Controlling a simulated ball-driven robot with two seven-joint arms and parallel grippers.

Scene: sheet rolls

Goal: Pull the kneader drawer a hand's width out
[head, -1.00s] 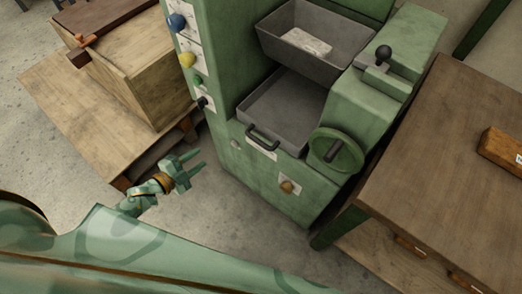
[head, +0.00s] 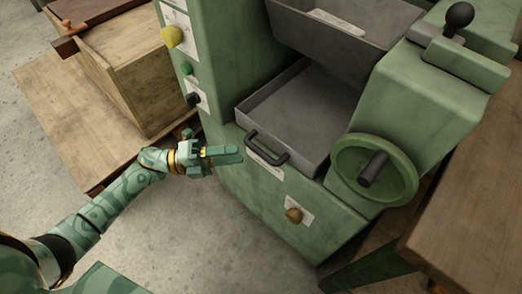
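The kneader drawer is a grey metal tray (head: 300,112) low in the green machine (head: 237,70). Its dark bar handle (head: 266,148) is on the front face, above a white label. I cannot tell how far the drawer stands out. My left gripper (head: 238,154) is just left of the handle, its fingers pointing right towards it, with a small gap in the picture. The fingers overlap from this angle, so their opening is hidden. Nothing shows held in it. My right gripper is not in view.
A green handwheel (head: 375,172) sticks out right of the drawer. A grey upper tray (head: 340,37) hangs above it. A wooden box (head: 125,75) stands on a low wooden platform (head: 65,115) at left. A brown table (head: 470,200) is at right. Floor in front is clear.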

